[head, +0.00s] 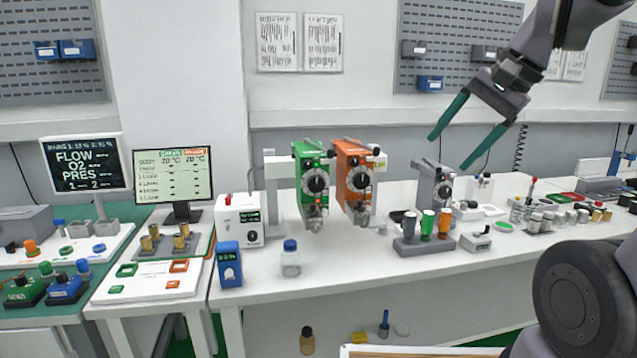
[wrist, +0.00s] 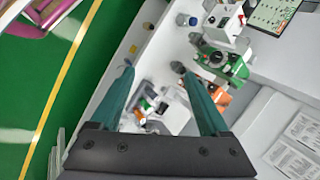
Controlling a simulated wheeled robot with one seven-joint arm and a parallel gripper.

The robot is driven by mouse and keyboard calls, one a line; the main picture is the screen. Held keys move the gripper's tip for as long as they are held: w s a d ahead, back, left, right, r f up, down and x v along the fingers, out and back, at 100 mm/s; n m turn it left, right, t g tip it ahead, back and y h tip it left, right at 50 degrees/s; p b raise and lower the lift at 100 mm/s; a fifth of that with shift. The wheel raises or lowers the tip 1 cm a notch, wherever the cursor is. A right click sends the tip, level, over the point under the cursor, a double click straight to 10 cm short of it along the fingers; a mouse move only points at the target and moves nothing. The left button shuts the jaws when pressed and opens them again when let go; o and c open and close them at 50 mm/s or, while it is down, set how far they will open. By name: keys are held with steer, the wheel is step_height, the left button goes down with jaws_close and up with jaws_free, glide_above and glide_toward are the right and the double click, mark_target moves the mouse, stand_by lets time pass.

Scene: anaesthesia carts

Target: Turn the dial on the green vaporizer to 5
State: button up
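The green vaporizer (head: 313,182) is mounted upright on a grey holder at the back of the white bench, left of the orange vaporizer (head: 354,178). Its dark round dial (head: 316,182) faces forward; the numbers are too small to read. In the wrist view the green vaporizer (wrist: 232,64) lies past the right fingertip, with its dial (wrist: 216,57) partly visible. My gripper (head: 457,142) is open and empty, with teal fingers, above the bench to the right of both vaporizers. The wrist view also shows my gripper (wrist: 152,70) with fingers wide apart.
A colour-capped bottle rack (head: 424,245) and a grey device (head: 434,187) stand right of the vaporizers. A clear blue-capped bottle (head: 290,258) and a blue box (head: 229,264) stand at the front left. A monitor (head: 173,174) stands further left. Air before the vaporizers is clear.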

steer(key=w+a+f+m+g+y, duration=0.3)
steer(key=w+a+m+y, duration=0.15)
steer(key=a+m, duration=0.35)
steer(key=m+t+y, duration=0.5)
steer(key=m+t, duration=0.2)
steer(key=m, duration=1.7)
glide_toward(318, 185)
steer(key=x, duration=0.8)
steer(key=shift+w+a+f, duration=0.15)
steer(key=shift+w+a, duration=0.1)
steer(key=shift+a, duration=0.05)
steer(key=c, duration=1.1)
